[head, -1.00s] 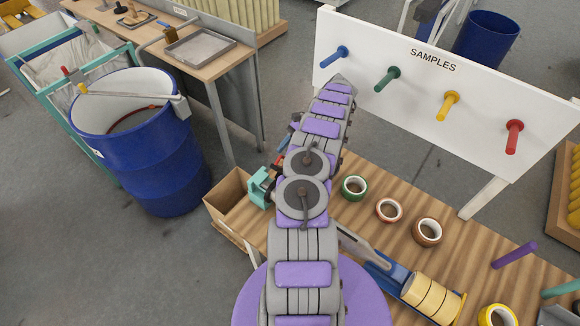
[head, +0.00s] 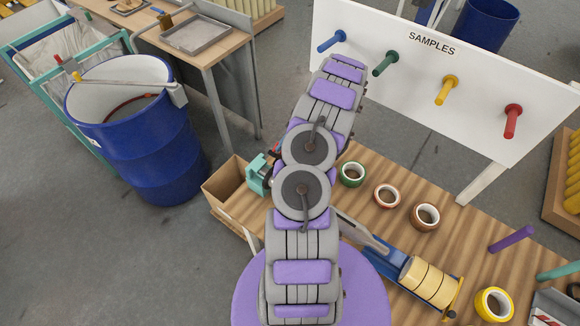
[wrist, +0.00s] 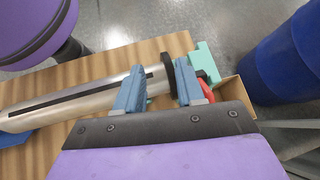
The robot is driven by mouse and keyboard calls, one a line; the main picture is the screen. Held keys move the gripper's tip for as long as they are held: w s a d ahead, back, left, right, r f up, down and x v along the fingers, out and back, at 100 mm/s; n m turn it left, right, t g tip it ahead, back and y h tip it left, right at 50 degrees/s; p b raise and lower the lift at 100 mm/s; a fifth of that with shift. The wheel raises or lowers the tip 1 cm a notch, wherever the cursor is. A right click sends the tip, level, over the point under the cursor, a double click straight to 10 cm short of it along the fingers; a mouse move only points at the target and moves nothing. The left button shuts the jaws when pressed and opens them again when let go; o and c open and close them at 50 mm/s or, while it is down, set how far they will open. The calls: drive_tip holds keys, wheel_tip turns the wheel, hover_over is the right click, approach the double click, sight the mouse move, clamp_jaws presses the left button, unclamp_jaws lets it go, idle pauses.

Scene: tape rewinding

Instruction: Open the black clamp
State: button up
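In the wrist view, my gripper (wrist: 159,66) has two blue fingers spread apart over the machine's silver cylinder (wrist: 80,98). A black piece (wrist: 168,66), apparently the black clamp, is a dark band at the cylinder's right end. It lies between the fingers, closer to the right one. I cannot tell if either finger touches it. A red part (wrist: 208,90) and a teal part (wrist: 204,62) lie just right of the right finger. In the head view my arm hides the gripper and the black piece; the teal part (head: 257,176) shows left of the arm.
An open wooden box (head: 222,192) stands at the bench's left end, with a blue barrel (head: 145,140) beyond. Green (head: 352,174), red (head: 387,196) and brown (head: 425,217) tape rolls lie on the wooden bench (head: 462,238). A SAMPLES board (head: 425,85) stands behind.

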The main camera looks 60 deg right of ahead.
drive_tip(key=s+a, duration=0.4)
drive_tip(key=a, duration=0.2)
drive_tip(key=shift+s+a+r, duration=0.2)
drive_tip(key=shift+s+r, duration=0.2)
drive_tip(key=shift+c, duration=0.3)
